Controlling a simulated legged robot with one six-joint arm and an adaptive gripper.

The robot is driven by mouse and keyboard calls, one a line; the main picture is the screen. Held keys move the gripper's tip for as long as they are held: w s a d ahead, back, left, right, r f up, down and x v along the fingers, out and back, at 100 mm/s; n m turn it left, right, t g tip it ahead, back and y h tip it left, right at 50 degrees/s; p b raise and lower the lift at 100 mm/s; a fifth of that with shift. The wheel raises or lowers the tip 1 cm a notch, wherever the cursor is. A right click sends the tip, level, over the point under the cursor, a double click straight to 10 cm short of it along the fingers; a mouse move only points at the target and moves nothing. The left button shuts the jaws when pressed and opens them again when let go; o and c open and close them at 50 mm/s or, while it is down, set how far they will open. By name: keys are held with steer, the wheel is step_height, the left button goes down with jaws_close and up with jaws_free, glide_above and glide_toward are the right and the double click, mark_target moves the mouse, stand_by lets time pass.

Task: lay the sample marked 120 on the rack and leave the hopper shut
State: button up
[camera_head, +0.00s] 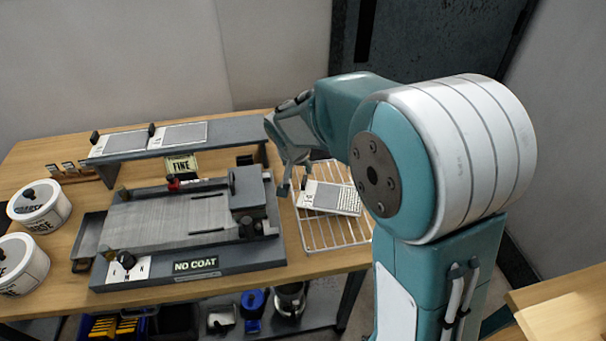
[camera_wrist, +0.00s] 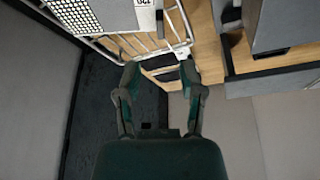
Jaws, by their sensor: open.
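The sample (camera_head: 330,197), a white perforated card with a grey block, lies on the wire rack (camera_head: 320,240) at the bench's right end. In the wrist view its corner tag, seen upside down, reads 120 (camera_wrist: 146,3). My gripper (camera_head: 287,178) is at the rack's left side, beside the sample. In the wrist view my gripper (camera_wrist: 158,76) has its fingers apart, with no sample between them. A grey box (camera_head: 248,188), apparently the hopper, sits at the right end of the coating machine (camera_head: 165,225). Its top looks closed, but I cannot be certain.
Two more samples (camera_head: 178,135) lie on the raised grey shelf (camera_head: 210,144) at the back. A sign reading FINE (camera_head: 182,166) stands behind the machine, whose front sign reads NO COAT (camera_head: 195,265). White tubs (camera_head: 38,208) stand at the left.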

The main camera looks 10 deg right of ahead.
steer(key=s+d+r+n, duration=0.1)
steer(key=s+r, duration=0.3)
steer(key=s, duration=0.5)
steer(key=s+d+r+n+t+y, duration=0.1)
steer(key=s+r, duration=0.3)
steer(key=s, duration=0.4)
steer(key=s+d+r+n, duration=0.2)
steer(key=s+d+r, duration=0.1)
steer(key=s, duration=0.6)
steer(key=shift+s+d+r+t+y, duration=0.3)
steer(key=shift+r+y, duration=0.1)
steer(key=shift+r, duration=0.15)
stand_by(0.4)
